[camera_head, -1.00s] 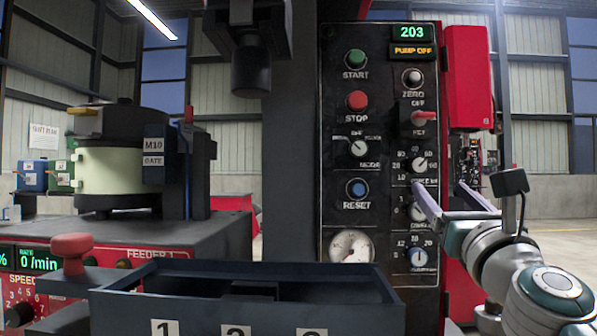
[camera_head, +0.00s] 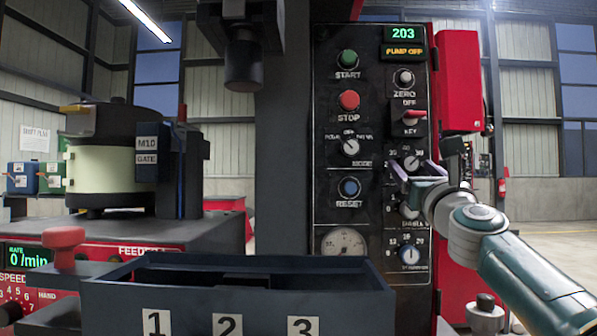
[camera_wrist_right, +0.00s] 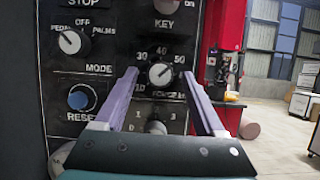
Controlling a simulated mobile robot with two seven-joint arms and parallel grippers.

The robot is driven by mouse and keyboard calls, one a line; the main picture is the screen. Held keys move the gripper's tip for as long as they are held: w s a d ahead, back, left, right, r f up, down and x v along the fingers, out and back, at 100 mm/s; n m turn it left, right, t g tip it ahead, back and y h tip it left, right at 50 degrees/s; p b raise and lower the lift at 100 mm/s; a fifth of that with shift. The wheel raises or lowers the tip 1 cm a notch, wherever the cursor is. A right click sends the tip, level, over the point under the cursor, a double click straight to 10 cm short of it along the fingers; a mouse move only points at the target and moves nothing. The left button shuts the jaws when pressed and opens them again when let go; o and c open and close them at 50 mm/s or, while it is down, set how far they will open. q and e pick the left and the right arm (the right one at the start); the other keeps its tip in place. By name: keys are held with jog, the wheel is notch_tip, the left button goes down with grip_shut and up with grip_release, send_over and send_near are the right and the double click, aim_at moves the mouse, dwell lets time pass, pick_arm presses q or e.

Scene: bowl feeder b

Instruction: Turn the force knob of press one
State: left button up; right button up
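The force knob (camera_head: 411,163) is a small round knob with a white pointer line on press one's black panel, below the red key switch. In the right wrist view the force knob (camera_wrist_right: 161,75) shows under the marks 30, 40 and 50, its pointer towards the upper right. My right gripper (camera_head: 412,170) is open in front of it. In the wrist view the lilac fingertips of the right gripper (camera_wrist_right: 159,74) stand left and right of the knob with gaps on both sides. Their exact depth to the panel is unclear. My left gripper is not in view.
Close by are the mode knob (camera_head: 349,146), the blue reset button (camera_head: 349,187), the red key switch (camera_head: 412,117) and a lower dial (camera_head: 410,253). A red box (camera_head: 459,80) juts out at the panel's right. A dark numbered bin (camera_head: 240,290) stands in front.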

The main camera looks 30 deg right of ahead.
grip_shut()
dwell(0.4)
jog(key=shift+n, duration=0.4)
jog(key=n+y, duration=0.2)
jog(key=n, duration=0.1)
jog(key=n+t+y, duration=0.1)
jog(key=n, duration=0.2)
jog(key=shift+s+d+r+n+y, duration=0.1)
jog(key=shift+s+d+n+y, duration=0.1)
jog(key=shift+n+y, duration=0.15)
jog(key=n+y+p, duration=0.1)
jog(key=n, duration=0.2)
jog(key=n+y, duration=0.2)
jog(key=n, duration=0.1)
jog(key=shift+d+r+p, duration=0.15)
jog(key=shift+r+p, duration=0.05)
jog(key=shift+p, duration=0.15)
jog(key=n, duration=0.1)
jog(key=n+g+y+p, duration=0.1)
jog(key=n, duration=0.1)
jog(key=n+p, duration=0.1)
jog(key=n, duration=0.1)
jog(key=shift+s+d+r+y, duration=0.1)
jog(key=shift+r+y, duration=0.15)
jog(key=n+g+p, duration=0.1)
jog(key=n+p, duration=0.1)
jog(key=shift+n+g+y, duration=0.3)
jog(key=shift+n, duration=0.05)
jog(key=shift+n+p, duration=0.5)
